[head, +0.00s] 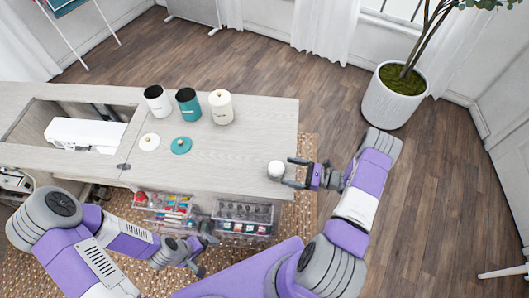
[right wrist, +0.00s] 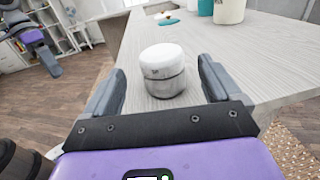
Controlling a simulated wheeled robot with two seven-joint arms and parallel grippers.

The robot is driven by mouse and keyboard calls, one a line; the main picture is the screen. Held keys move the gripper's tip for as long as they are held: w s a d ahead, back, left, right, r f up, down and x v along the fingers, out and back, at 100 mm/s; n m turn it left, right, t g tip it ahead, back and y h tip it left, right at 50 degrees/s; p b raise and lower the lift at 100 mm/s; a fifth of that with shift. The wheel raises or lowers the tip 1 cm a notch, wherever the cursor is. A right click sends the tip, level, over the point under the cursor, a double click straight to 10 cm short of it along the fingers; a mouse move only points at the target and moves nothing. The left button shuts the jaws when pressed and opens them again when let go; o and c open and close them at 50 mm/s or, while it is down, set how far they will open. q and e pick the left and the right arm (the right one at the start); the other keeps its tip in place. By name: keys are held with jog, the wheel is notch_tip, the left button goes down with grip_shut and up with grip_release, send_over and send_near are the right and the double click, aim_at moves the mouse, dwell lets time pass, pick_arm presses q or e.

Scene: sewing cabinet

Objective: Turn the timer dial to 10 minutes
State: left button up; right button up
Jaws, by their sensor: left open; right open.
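The timer (head: 276,169) is a small round piece with a white top and a grey lower band. It stands upright near the right end of the cabinet top (head: 240,155). In the right wrist view the timer (right wrist: 163,70) sits ahead of and between the fingers. My right gripper (head: 296,173) is open with its fingertips close to the timer; I cannot tell whether they touch it. The dial's markings cannot be read. My left gripper (head: 209,253) is open and empty, low in front of the cabinet, apart from the timer.
A white sewing machine (head: 86,133) sits in the left recess. Clear drawers (head: 243,217) are below.

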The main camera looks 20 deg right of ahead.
aim_at(272, 165)
jog(key=shift+w+a+f, duration=0.1)
jog(key=shift+w+a, duration=0.15)
jog(key=shift+w, duration=0.45)
jog(key=a, duration=0.1)
jog(key=w+a, duration=0.1)
jog(key=a, duration=0.1)
jog(key=shift+w+r, duration=0.15)
jog(key=shift+r, duration=0.1)
pick_arm(q)
jog(key=shift+w+r, duration=0.1)
jog(key=shift+r, duration=0.2)
pick_arm(e)
jog(key=shift+x, duration=1.65)
jog(key=shift+w+f, duration=0.1)
jog(key=shift+w, duration=0.05)
jog(key=shift+d, duration=0.1)
jog(key=c, duration=1)
pick_arm(q)
jog(key=shift+r+p, duration=0.45)
jog(key=shift+p, duration=0.25)
pick_arm(e)
jog(key=shift+w+d+m+t+h, duration=0.1)
jog(key=shift+m+t+h, duration=0.8)
jog(key=shift+h, duration=0.15)
jog(key=shift+w+d+m+t+h, duration=0.1)
jog(key=shift+m+t+h, duration=0.8)
jog(key=shift+h, duration=0.15)
